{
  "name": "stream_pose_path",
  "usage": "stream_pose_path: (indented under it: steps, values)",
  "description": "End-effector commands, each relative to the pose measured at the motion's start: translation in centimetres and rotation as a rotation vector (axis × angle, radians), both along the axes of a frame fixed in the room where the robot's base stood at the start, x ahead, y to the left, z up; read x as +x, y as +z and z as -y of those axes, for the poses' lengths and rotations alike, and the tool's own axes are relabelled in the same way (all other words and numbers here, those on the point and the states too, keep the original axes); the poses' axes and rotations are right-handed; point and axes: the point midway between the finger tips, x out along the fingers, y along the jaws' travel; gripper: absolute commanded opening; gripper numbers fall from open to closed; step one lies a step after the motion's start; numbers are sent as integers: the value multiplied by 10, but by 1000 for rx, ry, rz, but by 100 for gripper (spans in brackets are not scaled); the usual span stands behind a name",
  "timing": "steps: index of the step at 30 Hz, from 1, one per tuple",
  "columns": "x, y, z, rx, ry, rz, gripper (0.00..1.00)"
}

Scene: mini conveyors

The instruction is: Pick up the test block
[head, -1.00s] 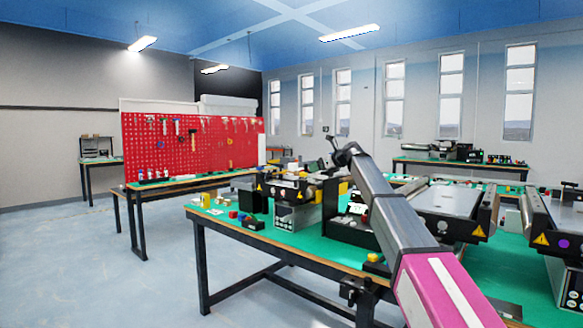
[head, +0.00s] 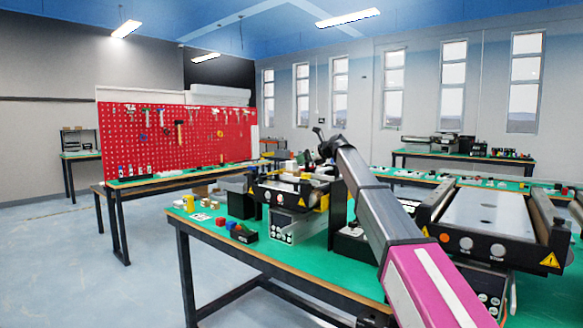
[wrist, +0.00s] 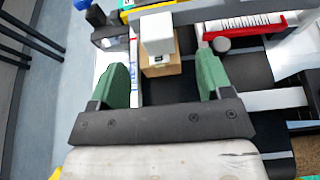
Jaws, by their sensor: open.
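My gripper (wrist: 161,60) is open in the wrist view, with its two green fingers spread and nothing held between them. A white block (wrist: 157,33) and a tan box (wrist: 160,68) with a small label show beyond and between the fingertips, apart from both. I cannot tell for sure which of these is the test block. In the head view my arm reaches over the bench toward the small conveyor (head: 290,190), where pale blocks (head: 288,167) sit on top. The gripper itself is too small and partly hidden to make out there.
A green-topped bench (head: 300,262) carries the conveyors, a black bin (head: 241,204) and red and blue blocks (head: 231,224). A larger conveyor (head: 487,217) stands to the right of my arm. A red tray (wrist: 240,25) shows in the wrist view. The floor at left is clear.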

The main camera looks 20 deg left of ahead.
Motion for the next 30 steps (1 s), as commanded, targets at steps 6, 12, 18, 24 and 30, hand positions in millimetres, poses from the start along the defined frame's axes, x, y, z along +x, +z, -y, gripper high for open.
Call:
stream_pose_path:
  steps: [6,12,18,24,30]
  values:
    - [9,-9,-21,-1,1,-1,72]
    - [14,-14,-35,-1,1,-1,72]
    - [23,-24,-61,-1,1,0,72]
    - [25,-27,-65,-1,0,0,72]
    - [24,-27,-65,-1,0,0,40]
